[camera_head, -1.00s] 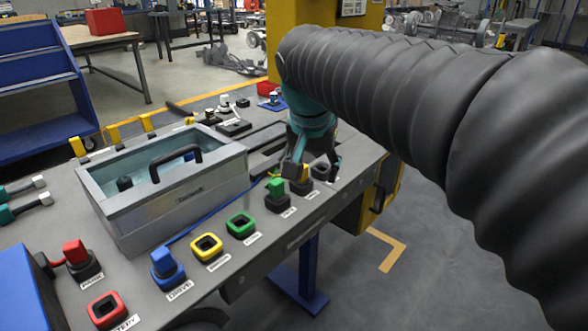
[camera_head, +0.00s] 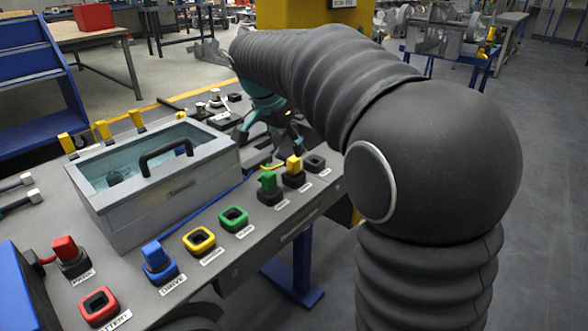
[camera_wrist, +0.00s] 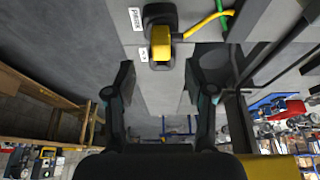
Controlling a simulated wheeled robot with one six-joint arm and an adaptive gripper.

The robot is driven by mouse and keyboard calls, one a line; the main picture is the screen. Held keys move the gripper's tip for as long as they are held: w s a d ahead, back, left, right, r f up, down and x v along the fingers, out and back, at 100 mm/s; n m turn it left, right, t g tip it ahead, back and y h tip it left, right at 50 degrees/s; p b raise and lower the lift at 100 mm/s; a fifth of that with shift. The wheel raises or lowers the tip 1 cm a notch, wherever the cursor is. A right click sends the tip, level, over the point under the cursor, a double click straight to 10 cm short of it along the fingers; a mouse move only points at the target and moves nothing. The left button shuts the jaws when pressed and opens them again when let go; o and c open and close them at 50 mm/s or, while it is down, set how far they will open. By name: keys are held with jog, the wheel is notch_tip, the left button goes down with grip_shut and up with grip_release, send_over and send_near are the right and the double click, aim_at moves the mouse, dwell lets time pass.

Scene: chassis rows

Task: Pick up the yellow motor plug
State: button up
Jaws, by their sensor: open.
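The yellow motor plug (camera_head: 293,164) stands upright in a black socket near the right end of the workbench. A yellow cable runs left from it. My gripper (camera_head: 269,139) is open and empty, behind and left of the plug, apart from it. In the wrist view the yellow plug (camera_wrist: 161,46) shows beyond and between the two spread fingers of my gripper (camera_wrist: 159,82). Nothing lies between the fingers.
A green plug (camera_head: 267,181) stands close left of the yellow one, and an empty black socket (camera_head: 314,163) sits to its right. Farther left are green (camera_head: 233,218) and yellow (camera_head: 199,241) sockets, a blue plug (camera_head: 155,256) and a grey tank (camera_head: 160,200).

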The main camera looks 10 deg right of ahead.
aim_at(293, 159)
jog(key=shift+x, duration=3.35)
jog(key=shift+a, duration=0.1)
grip_shut()
